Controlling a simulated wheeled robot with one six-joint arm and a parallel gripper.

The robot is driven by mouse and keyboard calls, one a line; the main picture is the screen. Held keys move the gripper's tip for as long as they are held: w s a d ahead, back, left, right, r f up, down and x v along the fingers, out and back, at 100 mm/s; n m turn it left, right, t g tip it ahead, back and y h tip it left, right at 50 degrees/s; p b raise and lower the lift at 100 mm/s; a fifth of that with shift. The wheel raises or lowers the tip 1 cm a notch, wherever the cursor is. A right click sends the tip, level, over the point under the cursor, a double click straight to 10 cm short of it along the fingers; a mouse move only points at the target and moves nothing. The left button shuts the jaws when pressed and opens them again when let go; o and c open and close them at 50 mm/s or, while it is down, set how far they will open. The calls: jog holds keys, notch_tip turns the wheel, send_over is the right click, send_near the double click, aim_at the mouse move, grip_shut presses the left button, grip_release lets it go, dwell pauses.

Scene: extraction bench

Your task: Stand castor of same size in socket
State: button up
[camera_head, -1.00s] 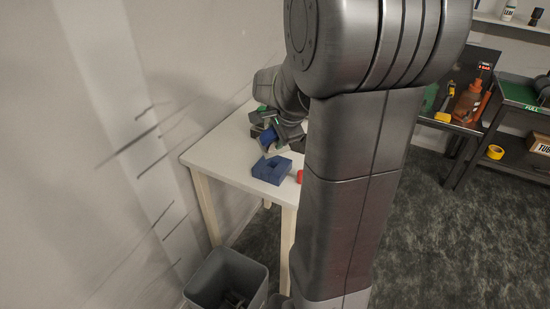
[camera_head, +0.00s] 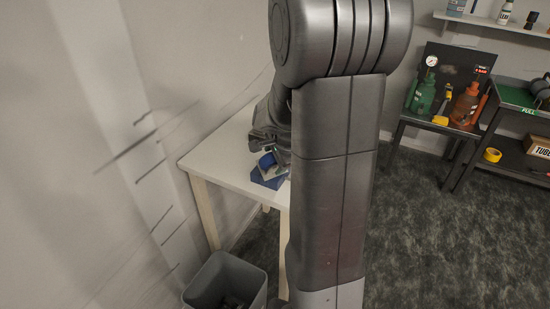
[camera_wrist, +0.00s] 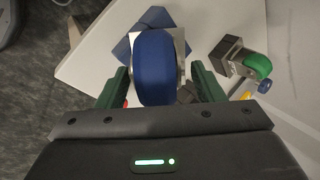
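A castor with a blue wheel (camera_wrist: 156,68) and a pale metal fork is between the green fingers of my gripper (camera_wrist: 160,76), its wheel facing the wrist camera. In the head view the blue castor (camera_head: 267,160) is at my gripper (camera_head: 262,142), directly over or touching the blue socket block (camera_head: 266,178). In the wrist view, parts of the dark blue block (camera_wrist: 152,18) show behind the castor. The socket opening and the castor's lower end are hidden. A castor with a green wheel (camera_wrist: 258,66) and dark plate lies on the table at right.
The white table (camera_head: 205,165) stands by the wall, its left part bare. A grey bin (camera_head: 228,282) is on the floor before it. Small yellow and blue pieces (camera_wrist: 264,87) lie near the green castor. Shelves with bottles (camera_head: 466,103) stand at the right.

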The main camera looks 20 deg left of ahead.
jog(key=shift+f+b, duration=0.2)
jog(key=shift+b, duration=0.1)
jog(key=v, duration=1.4)
jog(key=shift+a, duration=0.2)
jog(key=shift+f, duration=0.1)
jog(key=x, duration=1.3)
jog(key=shift+w+f, duration=0.1)
jog(key=shift+f, duration=0.05)
jog(key=shift+w+p, duration=0.1)
jog(key=shift+p, duration=0.25)
jog(key=shift+a+r, duration=0.1)
jog(key=shift+r, duration=0.65)
